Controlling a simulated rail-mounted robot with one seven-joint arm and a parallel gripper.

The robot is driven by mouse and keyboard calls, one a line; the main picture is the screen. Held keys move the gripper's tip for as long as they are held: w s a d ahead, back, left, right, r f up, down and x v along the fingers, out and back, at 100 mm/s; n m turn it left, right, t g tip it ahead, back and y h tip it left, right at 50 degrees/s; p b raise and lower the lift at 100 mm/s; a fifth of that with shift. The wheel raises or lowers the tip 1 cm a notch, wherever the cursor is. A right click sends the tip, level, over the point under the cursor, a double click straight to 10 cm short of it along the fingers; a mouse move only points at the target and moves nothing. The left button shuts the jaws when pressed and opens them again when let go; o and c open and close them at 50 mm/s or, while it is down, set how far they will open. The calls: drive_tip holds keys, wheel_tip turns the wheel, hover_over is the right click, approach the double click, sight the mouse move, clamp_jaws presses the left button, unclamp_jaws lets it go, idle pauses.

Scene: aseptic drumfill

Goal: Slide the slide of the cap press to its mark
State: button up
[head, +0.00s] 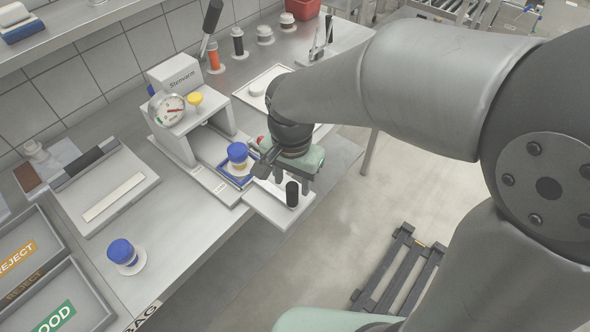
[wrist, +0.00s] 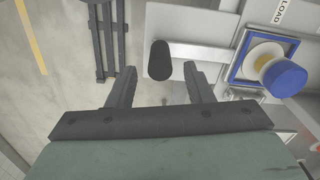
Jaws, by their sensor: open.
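The cap press (head: 178,85) stands on the steel bench with a gauge and a yellow knob. Its slide (head: 268,208) is drawn out toward the bench front and overhangs the edge. The mark is not clearly visible; a "LOAD" label (wrist: 282,10) is beside the nest.
A second blue-capped container (head: 122,252) stands on the bench at left, near the REJECT tray (head: 18,257) and the GOOD tray (head: 55,315). A white tray (head: 262,82) lies right of the press.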

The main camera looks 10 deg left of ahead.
sight(292, 186)
drive_tip(key=shift+f, duration=2.35)
